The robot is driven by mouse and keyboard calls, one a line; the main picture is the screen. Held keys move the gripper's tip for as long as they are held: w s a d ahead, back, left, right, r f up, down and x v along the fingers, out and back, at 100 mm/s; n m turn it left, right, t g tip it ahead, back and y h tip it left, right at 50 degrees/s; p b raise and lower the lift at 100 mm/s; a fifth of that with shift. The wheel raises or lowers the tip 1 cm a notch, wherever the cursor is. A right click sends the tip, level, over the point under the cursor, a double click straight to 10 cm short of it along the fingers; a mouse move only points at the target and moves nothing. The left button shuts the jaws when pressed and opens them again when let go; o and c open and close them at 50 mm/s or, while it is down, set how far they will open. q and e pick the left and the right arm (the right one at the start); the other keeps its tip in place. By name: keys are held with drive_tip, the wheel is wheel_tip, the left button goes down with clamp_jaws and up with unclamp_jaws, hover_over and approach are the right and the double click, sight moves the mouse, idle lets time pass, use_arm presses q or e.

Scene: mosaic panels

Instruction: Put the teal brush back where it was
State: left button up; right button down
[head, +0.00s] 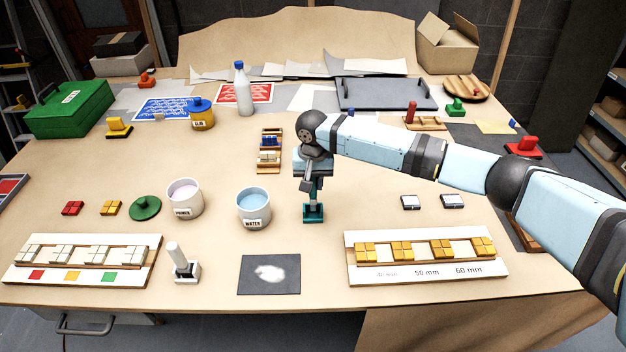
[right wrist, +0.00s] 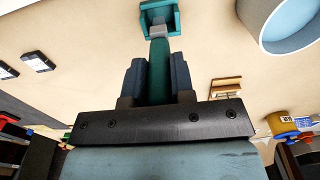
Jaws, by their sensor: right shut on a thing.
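The teal brush (head: 313,213) is upright in the middle of the table, just right of the WATER cup (head: 254,209). My right gripper (head: 313,183) is shut on its handle from above. I cannot tell whether the head touches the table. My left gripper is not in view.
The PRIMER cup (head: 184,198) stands left of the WATER cup. A tile board (head: 425,258) is at front right. A small wooden rack (head: 269,160) stands behind.

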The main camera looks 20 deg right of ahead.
drive_tip(key=shift+f, duration=0.1)
drive_tip(key=c, duration=1)
unclamp_jaws()
drive_tip(key=shift+f, duration=0.1)
